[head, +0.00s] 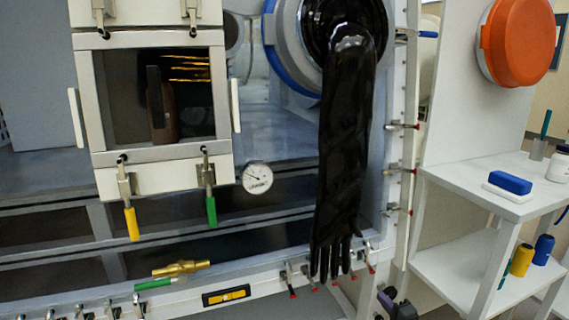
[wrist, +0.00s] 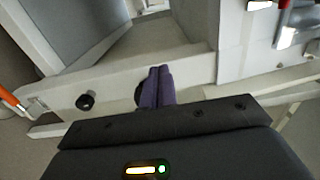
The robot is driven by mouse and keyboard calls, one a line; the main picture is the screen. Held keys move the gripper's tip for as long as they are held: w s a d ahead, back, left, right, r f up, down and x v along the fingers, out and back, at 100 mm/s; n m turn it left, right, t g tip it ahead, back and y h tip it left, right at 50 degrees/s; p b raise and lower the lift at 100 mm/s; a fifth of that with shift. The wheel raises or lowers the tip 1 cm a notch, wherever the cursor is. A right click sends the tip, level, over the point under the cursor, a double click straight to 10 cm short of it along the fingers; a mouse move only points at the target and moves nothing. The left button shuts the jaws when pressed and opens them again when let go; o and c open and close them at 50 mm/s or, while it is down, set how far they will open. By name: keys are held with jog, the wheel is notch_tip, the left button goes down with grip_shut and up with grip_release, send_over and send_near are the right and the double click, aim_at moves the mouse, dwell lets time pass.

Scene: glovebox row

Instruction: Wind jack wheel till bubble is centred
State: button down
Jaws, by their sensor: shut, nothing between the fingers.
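A spirit level (head: 227,295) with a yellow vial in a dark frame sits on the front rail of the glovebox, low in the head view. The vial is too small to tell where its bubble lies. My gripper (wrist: 158,72) shows purple fingers pressed together, empty, in front of a pale rail. Part of it seems to show at the lower edge of the head view (head: 388,299). A dark round knob (wrist: 86,101) is on the rail, left of the fingers. Another dark round shape is partly hidden behind the fingers. I cannot tell which is the jack wheel.
A black glove (head: 343,150) hangs from its port above the rail. Toggle clamps with red tips (head: 292,294) line the glovebox edge. A white shelf unit (head: 480,190) stands at right. An orange-handled clamp (wrist: 12,98) is at left in the wrist view.

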jog(key=shift+d+f, duration=0.1)
jog(key=shift+d, duration=0.15)
dwell(0.4)
jog(key=shift+f+b, duration=0.35)
jog(key=shift+f, duration=0.75)
jog(key=shift+w+d+f+b, duration=0.15)
jog(key=shift+f+b, duration=0.15)
jog(key=shift+f, duration=0.25)
dwell(0.4)
jog(key=shift+s+a+f, duration=0.2)
jog(key=shift+a, duration=0.15)
jog(key=p+v, duration=0.1)
jog(key=v, duration=0.5)
jog(key=shift+a+p, duration=0.2)
jog(key=shift+p, duration=0.15)
